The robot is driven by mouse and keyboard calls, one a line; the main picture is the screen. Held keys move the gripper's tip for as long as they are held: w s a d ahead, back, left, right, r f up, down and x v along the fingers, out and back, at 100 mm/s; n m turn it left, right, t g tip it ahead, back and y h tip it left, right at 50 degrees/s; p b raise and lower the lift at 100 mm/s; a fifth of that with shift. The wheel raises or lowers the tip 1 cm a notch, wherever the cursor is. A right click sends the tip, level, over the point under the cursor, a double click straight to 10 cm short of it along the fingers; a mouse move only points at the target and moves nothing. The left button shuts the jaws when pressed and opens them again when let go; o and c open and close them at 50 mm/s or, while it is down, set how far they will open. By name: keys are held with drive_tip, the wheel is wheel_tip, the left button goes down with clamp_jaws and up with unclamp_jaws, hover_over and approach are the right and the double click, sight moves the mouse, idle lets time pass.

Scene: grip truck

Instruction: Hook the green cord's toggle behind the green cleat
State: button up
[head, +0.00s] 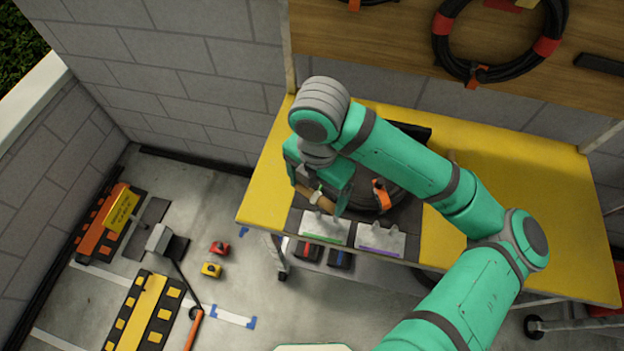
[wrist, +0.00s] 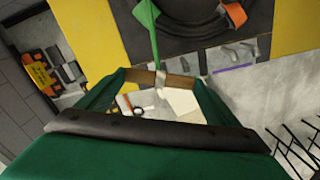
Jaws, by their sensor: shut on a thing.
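My gripper (head: 316,197) is shut on the wooden toggle (wrist: 176,66) of the green cord, which lies crosswise between the fingertips and has a pale band round its middle. The green cleat (head: 322,230) is a grey plate with a green stripe at the table's front edge. In the head view the toggle shows just above and behind this plate; I cannot tell whether they touch. In the wrist view the toggle and fingers largely hide this cleat.
A matching cleat with a purple stripe (head: 381,241) sits just right of the green one. The yellow table (head: 520,215) is clear at right. Small red and yellow objects lie on the floor at left.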

drive_tip(key=shift+s+d+n, duration=0.35)
drive_tip(key=shift+s+n, duration=0.4)
drive_tip(key=shift+s+d+n, duration=0.3)
drive_tip(key=shift+s+n, duration=0.4)
drive_tip(key=shift+n, duration=0.1)
drive_tip(key=shift+s+d+n, duration=0.35)
drive_tip(key=shift+s+n, duration=0.4)
drive_tip(key=shift+w+f, duration=0.15)
drive_tip(key=shift+f, duration=3.1)
drive_tip(key=shift+a+f, duration=0.1)
drive_tip(key=shift+f, duration=0.9)
drive_tip(key=o, duration=0.9)
drive_tip(key=shift+o, duration=0.2)
wheel_tip(320, 180, up, 11)
